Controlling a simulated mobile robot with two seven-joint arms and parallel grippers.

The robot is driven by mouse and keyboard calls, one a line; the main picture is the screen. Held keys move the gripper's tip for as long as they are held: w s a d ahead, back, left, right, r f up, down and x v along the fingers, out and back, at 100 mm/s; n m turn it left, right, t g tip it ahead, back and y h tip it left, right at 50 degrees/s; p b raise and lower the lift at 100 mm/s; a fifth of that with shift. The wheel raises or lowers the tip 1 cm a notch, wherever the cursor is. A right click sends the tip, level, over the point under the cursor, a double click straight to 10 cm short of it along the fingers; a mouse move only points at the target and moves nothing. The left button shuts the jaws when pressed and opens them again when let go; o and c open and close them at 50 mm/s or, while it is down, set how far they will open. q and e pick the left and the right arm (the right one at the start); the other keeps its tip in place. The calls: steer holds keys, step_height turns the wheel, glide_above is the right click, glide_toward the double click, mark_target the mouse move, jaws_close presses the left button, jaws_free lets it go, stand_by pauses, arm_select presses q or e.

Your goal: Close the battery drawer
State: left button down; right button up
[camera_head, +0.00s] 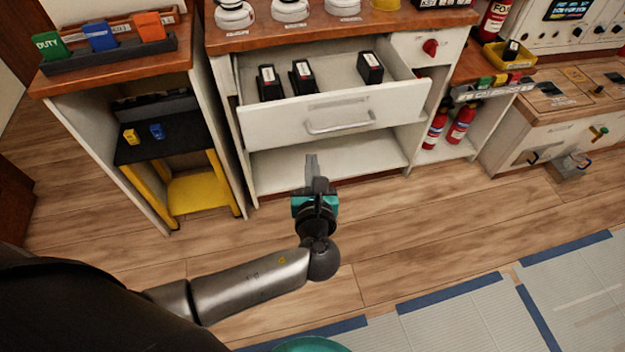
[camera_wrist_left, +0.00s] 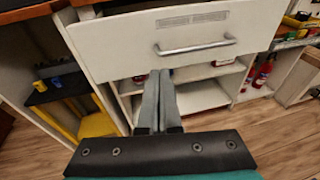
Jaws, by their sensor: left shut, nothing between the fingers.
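The battery drawer (camera_head: 290,127) is a white drawer pulled out of the wooden-topped cabinet, with several black batteries (camera_head: 303,77) standing in it. Its silver bar handle (camera_head: 343,126) is on the front face. The drawer front (camera_wrist_left: 120,45) and handle (camera_wrist_left: 197,46) also show in the left wrist view. My left gripper (camera_head: 311,160) is shut and empty, pointing at the cabinet, in front of and below the drawer front, apart from the handle in the picture. Its closed fingers (camera_wrist_left: 158,95) show in the left wrist view. My right gripper is not in view.
An open shelf (camera_head: 330,165) lies below the drawer. A black and yellow stand (camera_head: 200,195) is in the left cabinet bay. Red fire extinguishers (camera_head: 461,122) stand at the right. The wooden floor (camera_head: 420,225) in front is clear up to grey mats (camera_head: 460,325).

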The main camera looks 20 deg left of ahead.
mark_target(310, 135)
arm_select(q)
steer(key=shift+b+x, duration=1.1)
steer(key=shift+x, duration=2.5)
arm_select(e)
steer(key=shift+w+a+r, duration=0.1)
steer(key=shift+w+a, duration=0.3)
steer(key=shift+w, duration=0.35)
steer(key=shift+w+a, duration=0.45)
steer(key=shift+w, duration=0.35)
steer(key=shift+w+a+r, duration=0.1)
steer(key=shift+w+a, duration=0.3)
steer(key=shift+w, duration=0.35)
arm_select(q)
steer(key=shift+f, duration=0.1)
